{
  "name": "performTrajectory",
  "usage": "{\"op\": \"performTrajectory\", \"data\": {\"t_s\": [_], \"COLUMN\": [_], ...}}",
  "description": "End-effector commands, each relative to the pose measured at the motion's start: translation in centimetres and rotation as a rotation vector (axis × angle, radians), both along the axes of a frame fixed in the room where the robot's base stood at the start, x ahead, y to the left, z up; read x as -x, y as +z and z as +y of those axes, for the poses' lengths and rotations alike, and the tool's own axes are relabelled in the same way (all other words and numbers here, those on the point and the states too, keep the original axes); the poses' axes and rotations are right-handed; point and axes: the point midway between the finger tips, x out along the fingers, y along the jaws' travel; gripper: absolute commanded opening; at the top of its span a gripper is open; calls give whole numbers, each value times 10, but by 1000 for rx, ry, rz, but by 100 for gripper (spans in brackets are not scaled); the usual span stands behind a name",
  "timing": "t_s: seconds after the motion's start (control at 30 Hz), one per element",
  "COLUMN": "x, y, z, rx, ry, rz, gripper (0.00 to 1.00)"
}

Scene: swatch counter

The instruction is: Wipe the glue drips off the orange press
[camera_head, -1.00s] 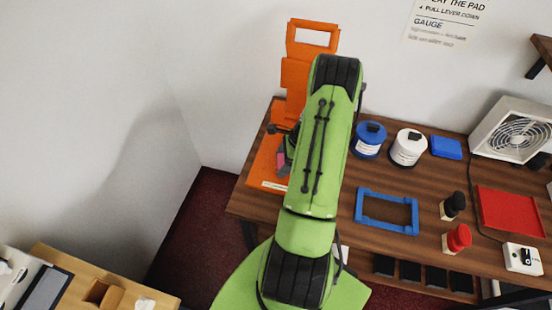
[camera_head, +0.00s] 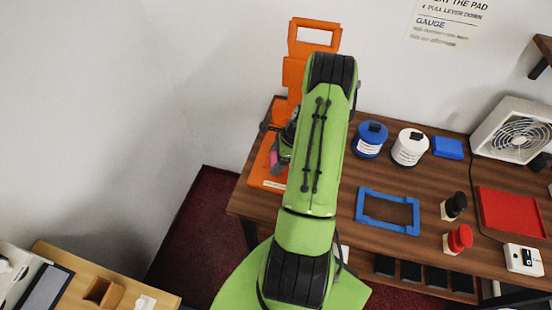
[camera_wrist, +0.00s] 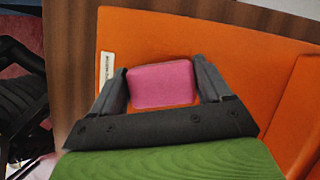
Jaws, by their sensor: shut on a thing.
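The orange press (camera_head: 314,38) stands at the back left of the wooden counter, partly hidden behind my green arm. Its flat orange base (camera_wrist: 230,50) fills much of the wrist view, with a small white label near the left edge. My gripper (camera_wrist: 163,88) is shut on a pink block, likely a sponge (camera_wrist: 160,84), held between its two dark fingers over the orange base. The pink block also shows small in the head view (camera_head: 274,161), left of my arm. I cannot tell whether it touches the base. I see no glue drips in these frames.
Blue jar (camera_head: 370,139) and white jar (camera_head: 410,147) stand right of my arm. A blue frame (camera_head: 388,193), black-topped stamp (camera_head: 454,206), red-topped stamp (camera_head: 458,239), red tray (camera_head: 512,214) and white fan (camera_head: 515,135) are farther right. The counter's left edge is close to the press.

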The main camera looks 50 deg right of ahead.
Motion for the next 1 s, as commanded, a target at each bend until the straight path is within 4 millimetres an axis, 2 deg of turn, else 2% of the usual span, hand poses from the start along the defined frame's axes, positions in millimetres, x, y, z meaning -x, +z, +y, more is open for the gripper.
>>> {"op": "performTrajectory", "data": {"t_s": [0.23, 0.53, 1.0], "x": [25, 27, 27], "y": [2, 4, 58], "z": [-12, -13, -13], "rx": [4, 4, 5], "ry": [-6, -6, -9], "rz": [6, 9, 9], "gripper": [50, 50, 49]}}
